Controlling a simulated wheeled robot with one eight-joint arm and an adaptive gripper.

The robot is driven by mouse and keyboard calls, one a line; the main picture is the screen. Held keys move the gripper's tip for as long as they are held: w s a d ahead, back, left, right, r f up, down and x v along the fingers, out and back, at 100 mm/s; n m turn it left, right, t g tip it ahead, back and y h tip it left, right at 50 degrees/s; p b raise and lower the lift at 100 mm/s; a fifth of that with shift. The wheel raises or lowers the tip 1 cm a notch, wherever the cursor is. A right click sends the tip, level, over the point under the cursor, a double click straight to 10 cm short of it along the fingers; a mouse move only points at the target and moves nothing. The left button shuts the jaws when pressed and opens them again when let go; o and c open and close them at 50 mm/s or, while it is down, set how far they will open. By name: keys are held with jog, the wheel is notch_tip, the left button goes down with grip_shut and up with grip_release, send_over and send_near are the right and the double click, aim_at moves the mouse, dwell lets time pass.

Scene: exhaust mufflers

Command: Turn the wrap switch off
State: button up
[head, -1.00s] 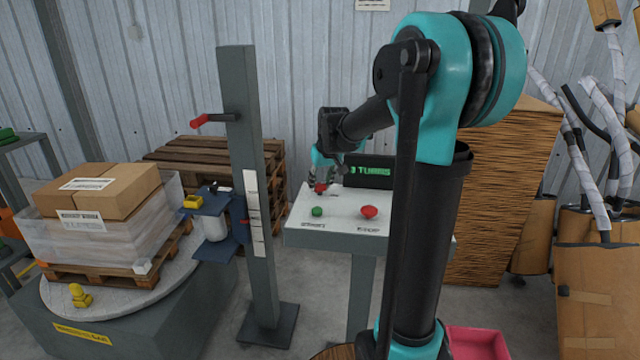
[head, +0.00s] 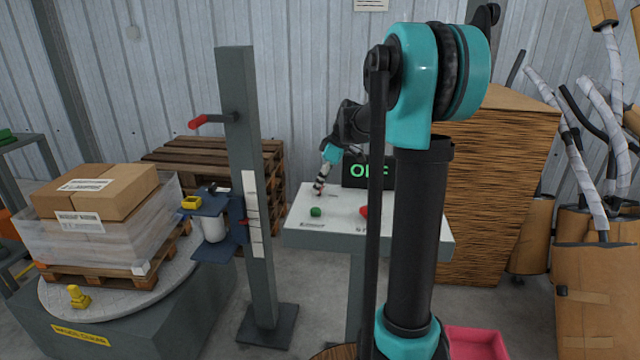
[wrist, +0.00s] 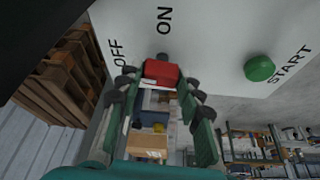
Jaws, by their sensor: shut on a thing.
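The wrap switch is a small red handle (wrist: 161,72) on a dark pivot, set in the white top of the control stand (head: 420,232). The printed words OFF and ON are beside it in the wrist view. My gripper (wrist: 162,80) is shut on the red handle, with one finger on each side. In the head view my gripper (head: 319,188) reaches down to the panel's back left, and it mostly hides the switch. The dark display (head: 368,172) behind the panel shows green letters that read OFF, partly covered by my arm.
A green button (head: 316,212), also in the wrist view (wrist: 260,68), and a red button (head: 364,211) are on the panel. A grey mast (head: 256,190) stands left of it, and a wrapped pallet load (head: 100,235) sits on a turntable. Cardboard (head: 500,190) stands at right.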

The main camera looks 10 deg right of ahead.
jog(key=shift+n+g, duration=0.3)
jog(key=shift+n, duration=0.5)
jog(key=o, duration=1.2)
jog(key=shift+c, duration=0.2)
jog(key=shift+d+r, duration=0.1)
jog(key=v, duration=1.1)
jog(key=shift+d+r, duration=0.25)
jog(key=shift+r, duration=0.05)
